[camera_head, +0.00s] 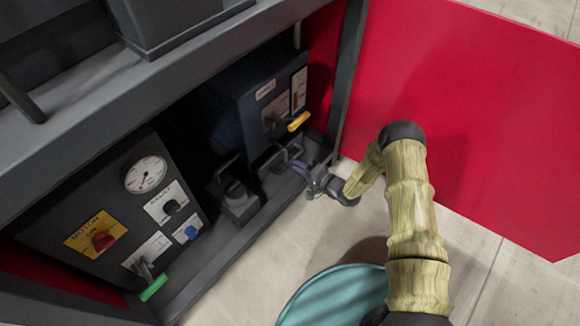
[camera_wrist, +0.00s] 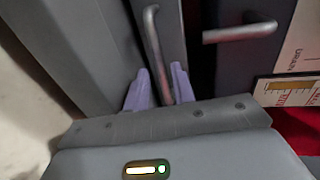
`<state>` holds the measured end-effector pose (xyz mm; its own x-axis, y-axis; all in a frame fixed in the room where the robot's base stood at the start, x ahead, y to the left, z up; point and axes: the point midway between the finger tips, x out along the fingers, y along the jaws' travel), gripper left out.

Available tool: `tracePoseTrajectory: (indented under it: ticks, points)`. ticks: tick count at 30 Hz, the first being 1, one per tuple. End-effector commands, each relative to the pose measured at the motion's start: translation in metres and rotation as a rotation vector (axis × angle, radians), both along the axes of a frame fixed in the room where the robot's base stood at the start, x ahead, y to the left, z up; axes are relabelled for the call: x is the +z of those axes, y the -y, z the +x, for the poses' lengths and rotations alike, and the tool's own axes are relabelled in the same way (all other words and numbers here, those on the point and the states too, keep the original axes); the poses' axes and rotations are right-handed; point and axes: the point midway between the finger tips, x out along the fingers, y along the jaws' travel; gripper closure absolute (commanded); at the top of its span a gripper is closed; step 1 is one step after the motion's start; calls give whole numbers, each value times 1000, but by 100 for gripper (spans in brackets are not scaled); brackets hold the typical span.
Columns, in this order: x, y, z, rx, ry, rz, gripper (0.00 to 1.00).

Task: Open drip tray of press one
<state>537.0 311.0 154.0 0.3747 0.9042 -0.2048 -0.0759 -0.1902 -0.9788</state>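My gripper (camera_head: 306,176) is at the lower front of the cabinet, low beside the dark blue-grey unit (camera_head: 232,90). In the wrist view its two purple fingers (camera_wrist: 160,70) stand apart, one on each side of a grey bar handle (camera_wrist: 152,32). The gaps beside the bar suggest the fingers are not closed on it. The handle is fixed to a grey front, which I take to be the drip tray (camera_wrist: 171,25); it looks closed. In the head view my gripper partly hides this spot. I cannot read which press it belongs to.
A second bar handle (camera_wrist: 240,33) is close by on a dark panel. A red door (camera_head: 470,110) stands open at the right. The control panel (camera_head: 110,205) with gauge and switches is at the left. A teal round object (camera_head: 335,295) is on the floor below.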

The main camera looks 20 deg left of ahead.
Motion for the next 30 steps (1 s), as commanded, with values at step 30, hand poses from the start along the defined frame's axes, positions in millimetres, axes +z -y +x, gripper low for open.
tracePoseTrajectory:
  ticks: [30]
  points:
    - [-8,-36,14,2,-1,1,100]
